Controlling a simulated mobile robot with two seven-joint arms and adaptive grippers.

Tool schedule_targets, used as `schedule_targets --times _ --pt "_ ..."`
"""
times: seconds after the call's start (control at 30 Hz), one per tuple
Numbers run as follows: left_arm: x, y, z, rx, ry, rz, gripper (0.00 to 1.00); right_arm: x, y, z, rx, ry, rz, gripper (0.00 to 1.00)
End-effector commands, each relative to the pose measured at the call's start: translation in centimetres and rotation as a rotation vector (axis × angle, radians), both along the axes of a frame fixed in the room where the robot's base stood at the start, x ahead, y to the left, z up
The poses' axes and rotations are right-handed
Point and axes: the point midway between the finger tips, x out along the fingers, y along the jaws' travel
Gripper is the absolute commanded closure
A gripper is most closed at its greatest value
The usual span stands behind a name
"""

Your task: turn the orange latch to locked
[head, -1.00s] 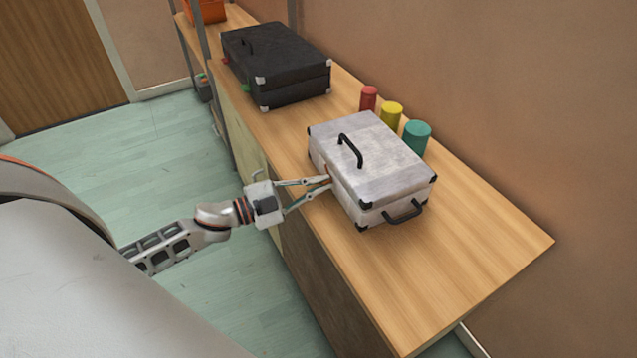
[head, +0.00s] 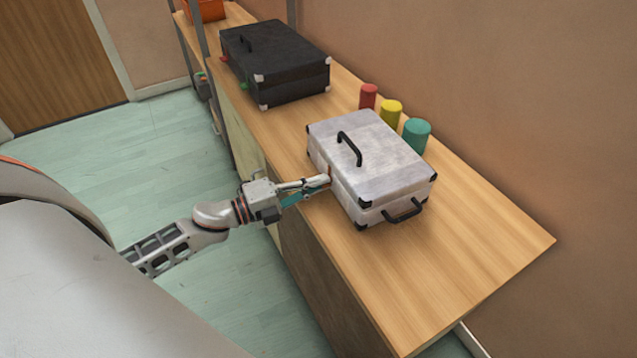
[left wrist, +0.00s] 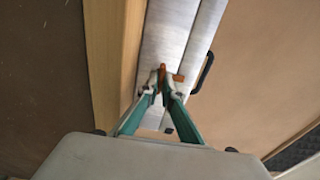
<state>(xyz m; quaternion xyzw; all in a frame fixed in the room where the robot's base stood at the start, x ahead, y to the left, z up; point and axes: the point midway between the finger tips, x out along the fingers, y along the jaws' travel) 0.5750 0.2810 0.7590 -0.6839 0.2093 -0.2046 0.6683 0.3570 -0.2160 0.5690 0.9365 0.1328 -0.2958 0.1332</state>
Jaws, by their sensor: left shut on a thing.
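A silver case (head: 385,165) with black corners and a black top handle lies on the wooden counter. The orange latch (left wrist: 162,72) is on the case's side wall that faces my left arm. My left gripper (head: 327,181) reaches that wall from the left. In the left wrist view its fingertips (left wrist: 161,88) are shut on the orange latch, whose tip stands out between them. A second orange piece (left wrist: 178,78) shows just right of the fingertips. In the head view the latch is mostly hidden by the fingers. My right gripper is not in view.
Red (head: 368,96), yellow (head: 391,112) and teal (head: 417,135) cylinders stand behind the silver case. A black case (head: 280,60) lies farther back on the counter (head: 470,265), and an orange container (head: 205,10) beyond it. The counter's near right end is clear.

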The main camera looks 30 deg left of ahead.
Motion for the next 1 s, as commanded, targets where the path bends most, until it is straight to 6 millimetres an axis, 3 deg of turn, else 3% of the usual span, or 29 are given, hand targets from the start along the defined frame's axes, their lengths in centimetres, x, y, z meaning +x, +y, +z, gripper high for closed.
schedule_targets --times 0.6,0.67,1.0 --pt "-0.03 -0.03 -0.08 0.033 -0.021 -0.001 1.0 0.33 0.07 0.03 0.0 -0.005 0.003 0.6" --pt "-0.04 -0.02 -0.08 0.033 -0.021 -0.001 0.79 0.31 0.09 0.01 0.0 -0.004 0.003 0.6" --pt "-0.22 0.15 -0.09 0.032 -0.02 0.0 0.78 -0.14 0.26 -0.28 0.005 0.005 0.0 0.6"
